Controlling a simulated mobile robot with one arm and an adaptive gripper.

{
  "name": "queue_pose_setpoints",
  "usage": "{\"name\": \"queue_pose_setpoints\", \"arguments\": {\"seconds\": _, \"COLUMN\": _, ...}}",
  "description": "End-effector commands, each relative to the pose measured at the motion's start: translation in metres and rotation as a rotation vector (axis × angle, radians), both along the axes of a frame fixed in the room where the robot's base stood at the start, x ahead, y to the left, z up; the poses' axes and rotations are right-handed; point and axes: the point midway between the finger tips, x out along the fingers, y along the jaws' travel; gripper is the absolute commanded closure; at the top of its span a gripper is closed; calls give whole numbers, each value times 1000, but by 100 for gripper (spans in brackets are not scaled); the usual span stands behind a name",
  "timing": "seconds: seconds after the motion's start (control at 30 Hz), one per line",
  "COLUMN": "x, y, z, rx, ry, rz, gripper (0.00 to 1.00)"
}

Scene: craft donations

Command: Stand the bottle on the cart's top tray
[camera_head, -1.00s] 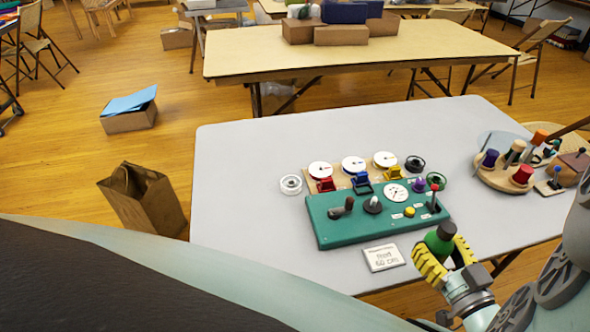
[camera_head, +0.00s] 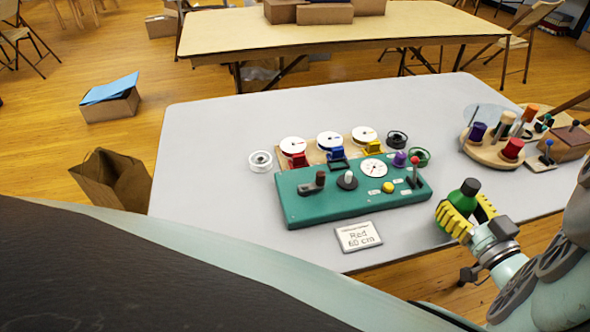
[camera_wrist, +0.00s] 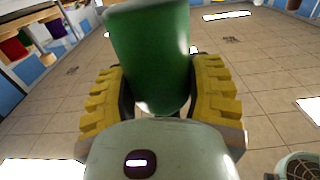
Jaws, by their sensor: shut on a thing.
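A green bottle (camera_head: 465,196) with a dark cap is held in my gripper (camera_head: 467,212) near the right front edge of the grey table. It stands nearly upright, tilted a little, in the head view. In the wrist view the green bottle (camera_wrist: 150,55) fills the space between the yellow ribbed fingers of my gripper (camera_wrist: 160,95), which are shut on it. I cannot tell from the head view whether its base touches the table or hangs above it. I do not see a cart in either current frame.
The grey table (camera_head: 215,200) carries a green control board (camera_head: 330,208), a card reading "Red 60 cm" (camera_head: 358,236), spools, and a round wooden holder (camera_head: 487,160). A paper bag (camera_head: 112,180) and a box with blue paper (camera_head: 110,102) are on the floor. The table's left part is clear.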

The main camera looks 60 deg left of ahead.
Motion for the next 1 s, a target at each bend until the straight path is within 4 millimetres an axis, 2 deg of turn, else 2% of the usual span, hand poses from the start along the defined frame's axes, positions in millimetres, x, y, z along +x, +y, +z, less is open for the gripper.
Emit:
{"name": "queue_pose_setpoints", "arguments": {"seconds": 0.03, "x": 0, "y": 1, "z": -12, "rx": 3, "ry": -1, "rz": 0, "gripper": 89}}
{"name": "queue_pose_setpoints", "arguments": {"seconds": 0.07, "x": 0, "y": 2, "z": -13, "rx": 2, "ry": -1, "rz": 1, "gripper": 89}}
{"name": "queue_pose_setpoints", "arguments": {"seconds": 0.5, "x": 0, "y": 3, "z": -14, "rx": 2, "ry": 2, "rz": 2, "gripper": 89}}
{"name": "queue_pose_setpoints", "arguments": {"seconds": 0.53, "x": 0, "y": 3, "z": -15, "rx": 1, "ry": 2, "rz": 3, "gripper": 42}}
{"name": "queue_pose_setpoints", "arguments": {"seconds": 0.8, "x": -1, "y": 4, "z": -14, "rx": 1, "ry": 2, "rz": 5, "gripper": 15}}
{"name": "queue_pose_setpoints", "arguments": {"seconds": 1.0, "x": -1, "y": 4, "z": -15, "rx": 1, "ry": 2, "rz": 5, "gripper": 15}}
